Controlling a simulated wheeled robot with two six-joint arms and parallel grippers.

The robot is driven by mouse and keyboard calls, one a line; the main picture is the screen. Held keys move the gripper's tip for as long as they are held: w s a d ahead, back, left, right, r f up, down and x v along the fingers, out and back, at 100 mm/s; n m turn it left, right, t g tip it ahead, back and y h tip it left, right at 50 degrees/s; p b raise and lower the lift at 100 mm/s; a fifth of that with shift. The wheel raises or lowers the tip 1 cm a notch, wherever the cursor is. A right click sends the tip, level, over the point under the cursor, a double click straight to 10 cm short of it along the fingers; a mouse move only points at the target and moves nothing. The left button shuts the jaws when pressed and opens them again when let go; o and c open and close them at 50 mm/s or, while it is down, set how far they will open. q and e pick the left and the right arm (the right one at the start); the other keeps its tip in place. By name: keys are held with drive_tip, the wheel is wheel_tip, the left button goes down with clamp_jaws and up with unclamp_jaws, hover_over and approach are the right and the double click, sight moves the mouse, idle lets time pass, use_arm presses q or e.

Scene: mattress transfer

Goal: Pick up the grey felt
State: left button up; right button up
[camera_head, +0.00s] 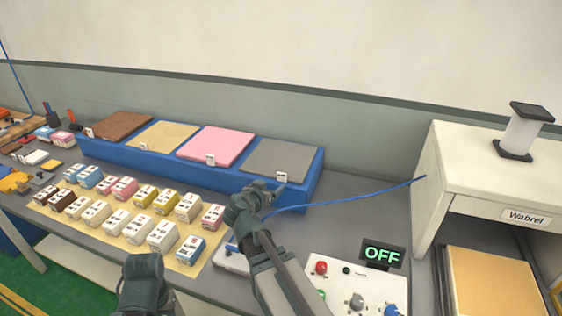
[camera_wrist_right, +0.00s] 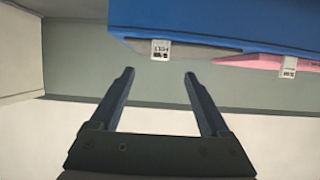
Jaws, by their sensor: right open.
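The grey felt (camera_head: 279,158) is a flat square sheet at the right end of the long blue tray (camera_head: 314,181), with a small white label at its front edge. My right gripper (camera_head: 268,190) is just in front of that end of the tray, apart from the felt. In the right wrist view my right gripper (camera_wrist_right: 158,73) is open with nothing between its fingers. The felt's edge (camera_wrist_right: 205,47) and label show beyond the fingertips, and the view looks turned over.
Pink (camera_head: 215,146), yellow (camera_head: 162,136) and brown (camera_head: 121,126) sheets lie left of the felt. Several small labelled boxes (camera_head: 163,236) stand in front of the tray. A control panel (camera_head: 352,284) with an OFF display and a white cabinet (camera_head: 480,180) are to the right.

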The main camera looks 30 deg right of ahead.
sight(282, 176)
drive_tip(key=b+x, duration=0.3)
drive_tip(key=x, duration=0.8)
drive_tip(key=shift+w, duration=0.1)
drive_tip(key=shift+r, duration=0.1)
clamp_jaws()
